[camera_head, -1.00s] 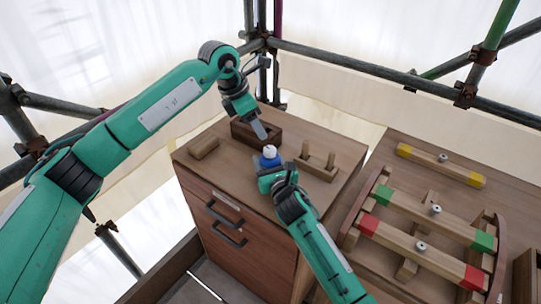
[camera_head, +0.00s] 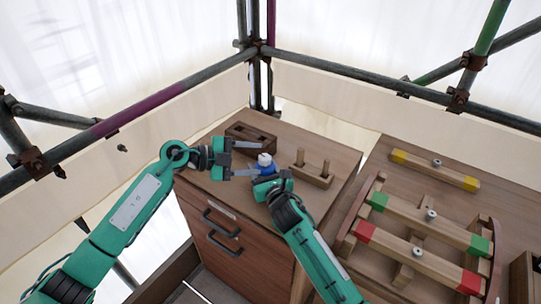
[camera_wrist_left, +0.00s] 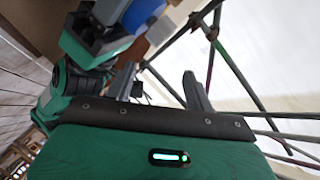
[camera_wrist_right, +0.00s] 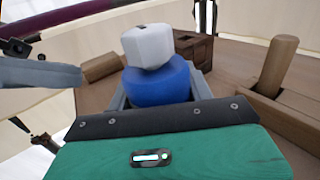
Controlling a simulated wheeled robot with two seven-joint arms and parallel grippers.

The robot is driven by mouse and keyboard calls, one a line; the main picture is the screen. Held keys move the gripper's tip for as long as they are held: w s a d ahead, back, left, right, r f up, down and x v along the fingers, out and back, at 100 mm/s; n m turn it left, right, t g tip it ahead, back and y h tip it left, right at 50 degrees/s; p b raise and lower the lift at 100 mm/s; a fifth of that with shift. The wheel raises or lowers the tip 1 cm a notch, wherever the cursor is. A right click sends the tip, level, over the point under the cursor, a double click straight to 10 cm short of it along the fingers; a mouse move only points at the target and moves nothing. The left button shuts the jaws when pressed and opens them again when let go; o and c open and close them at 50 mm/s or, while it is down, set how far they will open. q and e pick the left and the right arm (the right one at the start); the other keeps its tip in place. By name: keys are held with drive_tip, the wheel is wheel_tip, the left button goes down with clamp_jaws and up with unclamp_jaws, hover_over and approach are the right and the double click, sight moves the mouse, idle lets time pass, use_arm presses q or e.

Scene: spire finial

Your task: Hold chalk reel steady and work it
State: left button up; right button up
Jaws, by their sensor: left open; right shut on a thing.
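The chalk reel (camera_head: 264,168) has a blue body and a white blocky top. It also fills the middle of the right wrist view (camera_wrist_right: 158,84). My right gripper (camera_head: 268,179) is shut on the blue body and holds it upright above the cabinet top. My left gripper (camera_head: 250,159) is open, just left of the white top, with its two fingers pointing right toward it. One grey left finger shows at the left of the right wrist view. The left wrist view shows both spread fingers (camera_wrist_left: 160,90), with nothing clearly between them.
The cabinet top (camera_head: 310,205) carries a dark slotted wooden block (camera_head: 252,139) behind the reel and a two-peg holder (camera_head: 312,173) at its right. A second bench at right holds colour-ended beams (camera_head: 436,170). Scaffold pipes (camera_head: 390,79) run behind.

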sight(271, 162)
use_arm(q)
drive_tip(key=a+f+n+t+h, duration=0.1)
drive_tip(key=a+f+n+t, duration=0.3)
drive_tip(key=n, duration=1)
drive_tip(key=shift+t, duration=0.5)
drive_tip(key=x, duration=1)
drive_tip(key=shift+d+r, duration=0.35)
drive_tip(key=shift+c, duration=0.3)
drive_tip(key=c, duration=0.9)
drive_tip(key=shift+m+g+h, duration=0.3)
drive_tip(key=shift+m+g, duration=0.1)
